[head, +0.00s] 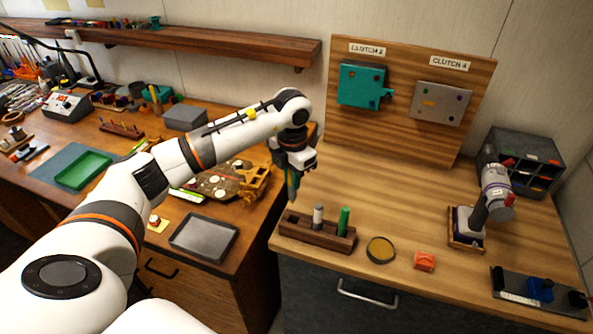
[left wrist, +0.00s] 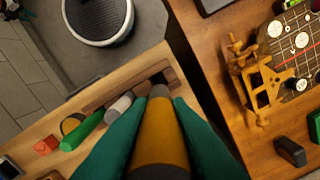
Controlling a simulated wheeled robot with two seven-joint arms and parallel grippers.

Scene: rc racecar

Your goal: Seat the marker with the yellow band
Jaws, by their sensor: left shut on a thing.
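My left gripper (head: 292,186) is shut on the marker with the yellow band (left wrist: 158,125). The marker shows between the teal fingers in the left wrist view, with a broad yellow band and dark grey parts. In the head view the fingers point down above the left end of the wooden marker rack (head: 290,229). The rack holds a grey marker (head: 318,216) and a green marker (head: 343,221), both upright. A dark empty slot shows in the rack (left wrist: 172,74) in the left wrist view, near the held marker's tip. The tip's exact gap to the rack is unclear. My right gripper is not in view.
A round amber-topped disc (head: 380,249) and a red block (head: 425,261) lie right of the rack. A small robot arm model (head: 493,196) stands further right. A grey tray (head: 204,238) lies on the left bench. The upright board (head: 400,125) stands behind.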

